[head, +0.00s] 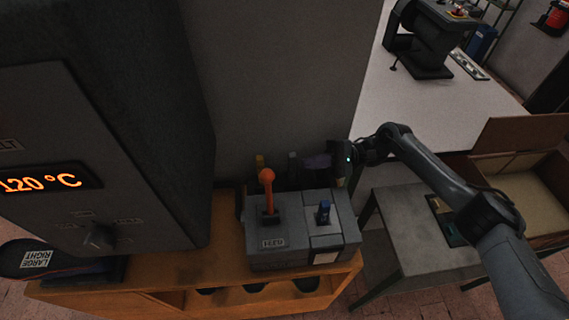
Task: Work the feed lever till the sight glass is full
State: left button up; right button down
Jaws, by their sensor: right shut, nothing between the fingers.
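The feed lever (267,192), with an orange shaft and round orange knob, stands roughly upright from a grey box (285,256). A label reading FEED is on the box below it. I cannot make out a sight glass for certain. My right gripper (338,174) is behind and right of the box, dark and partly lost against the background. It is shut, empty and apart from the lever. My left gripper is not in view.
The box stands on a wooden bench (160,271). A grey table (415,230) and an open carton (520,185) are at right.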

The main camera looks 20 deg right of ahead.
aim_at(269, 194)
jog(key=a, duration=0.2)
jog(key=a+r+p, duration=0.1)
jog(key=a, duration=0.1)
jog(key=a+p, duration=0.1)
jog(key=a, duration=0.1)
jog(key=shift+a+r, duration=0.25)
jog(key=shift+r, duration=0.1)
jog(key=shift+s+a+r+p, duration=0.8)
jog(key=shift+s+a+p, duration=0.2)
